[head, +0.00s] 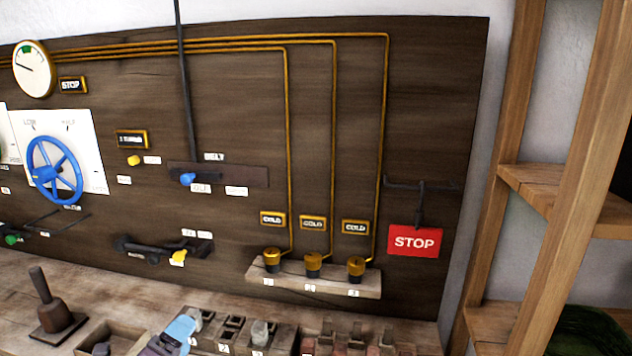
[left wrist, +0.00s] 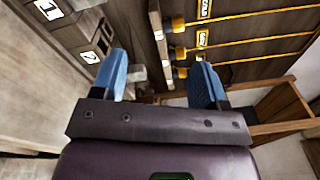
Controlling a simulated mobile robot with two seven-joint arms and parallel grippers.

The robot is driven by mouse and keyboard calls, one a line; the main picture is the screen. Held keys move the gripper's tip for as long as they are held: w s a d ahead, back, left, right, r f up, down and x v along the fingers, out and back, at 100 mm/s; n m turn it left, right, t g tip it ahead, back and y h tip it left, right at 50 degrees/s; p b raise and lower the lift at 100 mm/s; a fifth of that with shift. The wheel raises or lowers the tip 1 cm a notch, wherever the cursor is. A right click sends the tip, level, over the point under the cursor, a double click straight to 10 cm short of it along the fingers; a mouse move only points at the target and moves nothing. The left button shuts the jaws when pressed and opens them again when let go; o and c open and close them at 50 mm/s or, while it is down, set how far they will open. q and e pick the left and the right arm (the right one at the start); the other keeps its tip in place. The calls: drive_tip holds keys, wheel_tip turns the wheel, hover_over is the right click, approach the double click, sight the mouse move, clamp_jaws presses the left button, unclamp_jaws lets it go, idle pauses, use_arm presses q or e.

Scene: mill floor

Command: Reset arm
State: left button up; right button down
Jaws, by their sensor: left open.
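My left gripper (head: 180,333) shows at the bottom of the head view, with blue fingertips over the bench near the numbered blocks. In the left wrist view its two blue fingers (left wrist: 160,82) stand apart with nothing between them. My right gripper is not in view. On the dark panel, a tall dark rod runs down to a blue knob (head: 188,179) on a dark plate. A dark lever with a yellow knob (head: 178,257) sits lower. A green knob (head: 12,239) is at the far left. I cannot tell which of these is the arm named.
A blue handwheel (head: 55,170) and a gauge (head: 33,69) are at the left. Three brass-capped fittings stand on a ledge (head: 310,278). A red STOP sign (head: 414,242) hangs right of them. A wooden stamp-like block (head: 50,312) stands on the bench. Wooden shelving (head: 575,120) bounds the right.

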use_arm(q)
drive_tip(key=s+a+f+n+g+y, duration=0.15)
drive_tip(key=s+f+n+g, duration=0.3)
drive_tip(key=s+n, duration=0.45)
drive_tip(key=s+f+n+g+y, duration=0.3)
drive_tip(key=s+n+g, duration=0.2)
drive_tip(key=s+n, duration=0.45)
drive_tip(key=s+a+f+n+g+y, duration=0.15)
drive_tip(key=s+f+n+g, duration=0.25)
drive_tip(key=s+n, duration=0.5)
drive_tip(key=w+f+m+t, duration=0.3)
drive_tip(key=w+f+t, duration=0.2)
drive_tip(key=f, duration=0.5)
drive_tip(key=shift+f+t+h, duration=0.35)
drive_tip(key=shift+t+h, duration=0.05)
drive_tip(key=shift+t, duration=0.85)
drive_tip(key=shift+d, duration=0.1)
